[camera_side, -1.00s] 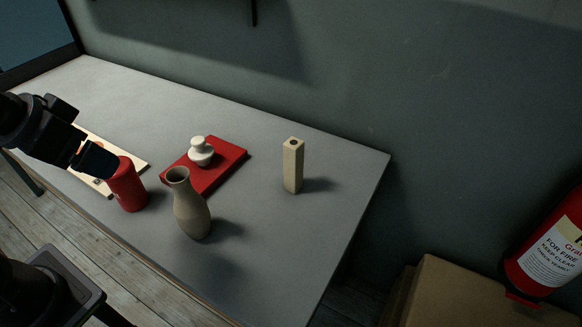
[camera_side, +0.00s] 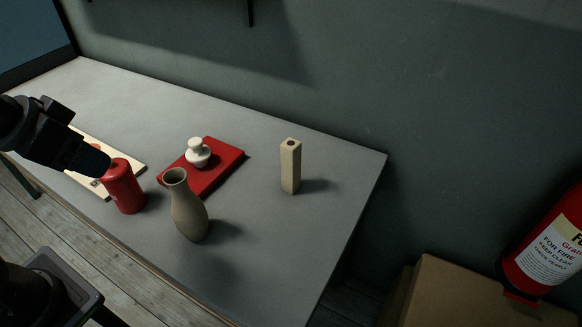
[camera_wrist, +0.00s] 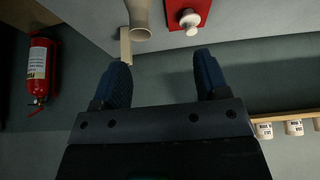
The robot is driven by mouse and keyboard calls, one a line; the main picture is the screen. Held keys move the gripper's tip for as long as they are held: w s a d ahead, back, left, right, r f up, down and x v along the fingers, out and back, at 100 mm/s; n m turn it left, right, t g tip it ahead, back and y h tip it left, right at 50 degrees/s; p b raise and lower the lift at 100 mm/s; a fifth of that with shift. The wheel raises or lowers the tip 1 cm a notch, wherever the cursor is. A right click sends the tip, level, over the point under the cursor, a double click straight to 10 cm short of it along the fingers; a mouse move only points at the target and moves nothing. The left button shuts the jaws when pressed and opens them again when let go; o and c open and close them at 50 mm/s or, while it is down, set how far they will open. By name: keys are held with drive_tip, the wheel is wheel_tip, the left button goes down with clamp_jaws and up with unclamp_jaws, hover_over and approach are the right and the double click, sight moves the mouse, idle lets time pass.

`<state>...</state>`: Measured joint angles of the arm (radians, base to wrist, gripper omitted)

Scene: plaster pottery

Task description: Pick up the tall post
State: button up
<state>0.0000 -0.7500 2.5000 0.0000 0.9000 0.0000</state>
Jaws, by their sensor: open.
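The tall post (camera_side: 290,167) is a pale, square-sided column with a dark hole in its top. It stands upright on the grey table, right of the red board. In the wrist view the post (camera_wrist: 126,46) shows near the top, left of centre, beside the vase. My gripper (camera_side: 106,168) is at the left of the side view, close to the red canister, well away from the post. In the wrist view its two dark blue fingers (camera_wrist: 162,72) are spread apart with nothing between them.
A grey-brown vase (camera_side: 187,207) and a red canister (camera_side: 124,187) stand between my gripper and the post. A white small pot (camera_side: 198,153) sits on a red board (camera_side: 226,160). A pale board (camera_side: 132,160) lies behind the canister. The table (camera_side: 268,245) is clear around the post.

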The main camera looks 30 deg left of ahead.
drive_tip(key=shift+r, duration=0.1)
drive_tip(key=w+d+r+m+g, duration=0.1)
drive_tip(key=w+d+r+m, duration=0.1)
drive_tip(key=w+r+m, duration=0.45)
drive_tip(key=m+g, duration=0.5)
drive_tip(key=m, duration=0.8)
hover_over(291, 143)
wheel_tip(291, 143, down, 11)
drive_tip(key=f, duration=0.8)
drive_tip(key=shift+s+d+f, duration=0.2)
drive_tip(key=shift+s, duration=0.15)
drive_tip(key=shift+w+a+f, duration=0.1)
drive_tip(key=shift+w+f, duration=0.05)
drive_tip(key=shift+f, duration=1.2)
drive_tip(key=shift+w+a+f, duration=0.1)
drive_tip(key=shift+w+f, duration=0.05)
drive_tip(key=shift+f, duration=1.15)
drive_tip(key=shift+c, duration=0.4)
